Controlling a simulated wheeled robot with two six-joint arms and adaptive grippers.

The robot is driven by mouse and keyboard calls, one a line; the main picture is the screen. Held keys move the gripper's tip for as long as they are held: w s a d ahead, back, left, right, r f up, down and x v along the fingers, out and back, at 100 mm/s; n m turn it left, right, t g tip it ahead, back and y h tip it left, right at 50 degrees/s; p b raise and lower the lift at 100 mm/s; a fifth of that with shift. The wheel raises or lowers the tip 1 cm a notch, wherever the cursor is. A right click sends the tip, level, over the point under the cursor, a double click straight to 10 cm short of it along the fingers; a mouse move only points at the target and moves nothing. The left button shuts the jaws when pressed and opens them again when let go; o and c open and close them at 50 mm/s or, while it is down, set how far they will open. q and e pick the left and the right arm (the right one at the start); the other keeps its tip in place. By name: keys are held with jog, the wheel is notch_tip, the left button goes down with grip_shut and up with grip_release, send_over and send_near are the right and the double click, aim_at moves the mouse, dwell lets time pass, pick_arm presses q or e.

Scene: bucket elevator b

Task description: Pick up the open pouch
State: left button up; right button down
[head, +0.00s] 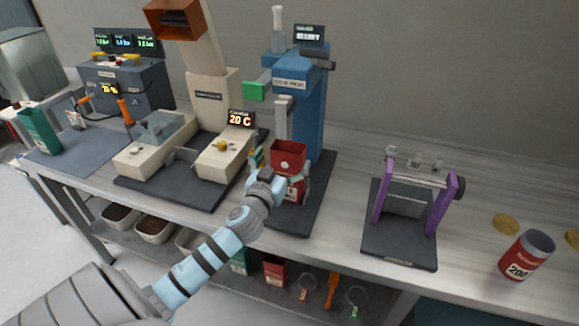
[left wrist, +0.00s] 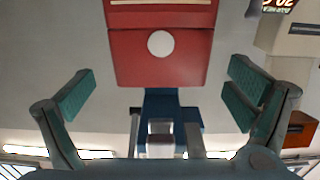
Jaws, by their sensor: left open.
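The open pouch (head: 289,152) is red with a pale round spot, and its open mouth faces up. It stands at the foot of the blue press (head: 307,100) in the head view. In the left wrist view the red pouch (left wrist: 160,62) fills the upper middle, with a white disc on its face. My left gripper (head: 287,186) is at the lower part of the pouch. Its two green-padded fingers (left wrist: 160,95) are spread wide, one on each side of the pouch, with gaps between pads and pouch. The lower pouch is partly hidden by the gripper. My right gripper is not in view.
Bench between press and purple stand is clear.

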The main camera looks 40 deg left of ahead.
pick_arm(q)
jog(key=shift+w+a+r, duration=0.15)
jog(key=shift+w+a, duration=0.1)
jog(key=shift+w, duration=0.15)
jog(key=x, duration=0.3)
jog(key=shift+w+f, duration=0.4)
jog(key=shift+c, duration=0.2)
jog(key=c, duration=0.9)
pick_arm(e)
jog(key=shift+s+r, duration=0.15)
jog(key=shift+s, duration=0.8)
